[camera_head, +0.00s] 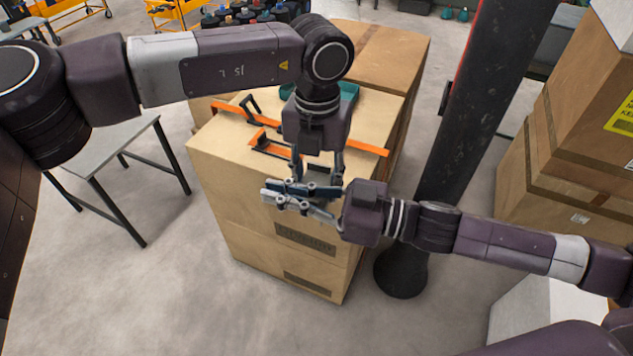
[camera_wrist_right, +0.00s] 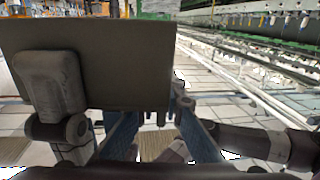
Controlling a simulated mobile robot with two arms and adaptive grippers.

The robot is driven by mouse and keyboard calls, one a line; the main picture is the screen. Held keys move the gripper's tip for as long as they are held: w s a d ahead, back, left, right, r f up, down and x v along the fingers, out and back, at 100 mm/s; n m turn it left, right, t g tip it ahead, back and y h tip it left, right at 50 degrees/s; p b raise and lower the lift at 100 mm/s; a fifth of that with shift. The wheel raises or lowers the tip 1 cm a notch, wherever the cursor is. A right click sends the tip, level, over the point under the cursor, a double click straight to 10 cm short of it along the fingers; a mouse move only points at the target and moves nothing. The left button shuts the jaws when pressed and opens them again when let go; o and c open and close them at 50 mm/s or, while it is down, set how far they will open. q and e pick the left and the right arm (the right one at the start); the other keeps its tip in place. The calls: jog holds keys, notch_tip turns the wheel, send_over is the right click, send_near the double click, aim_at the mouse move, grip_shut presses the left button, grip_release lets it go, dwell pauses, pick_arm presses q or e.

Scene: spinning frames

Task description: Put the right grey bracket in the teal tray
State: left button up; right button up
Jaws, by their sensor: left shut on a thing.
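My left gripper (camera_head: 328,190) points down over the near edge of the cardboard box top. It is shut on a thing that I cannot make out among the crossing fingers. My right gripper (camera_head: 272,194) reaches in from the right, right beside the left one, with its fingers apart. In the right wrist view its bluish fingers (camera_wrist_right: 160,145) are spread, with a dark grey body close in front. A teal tray (camera_head: 348,91) lies at the back of the box top, mostly hidden behind my left gripper. Dark bracket-like pieces (camera_head: 250,106) lie by the orange bars; I cannot tell which is the right grey bracket.
Orange bars (camera_head: 372,149) lie across the cardboard box (camera_head: 225,150). A black post (camera_head: 455,130) stands close to its right. A grey table (camera_head: 115,150) is at left, and stacked cartons (camera_head: 560,150) are at right. Floor is clear in front.

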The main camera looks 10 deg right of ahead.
jog(key=o, duration=0.3)
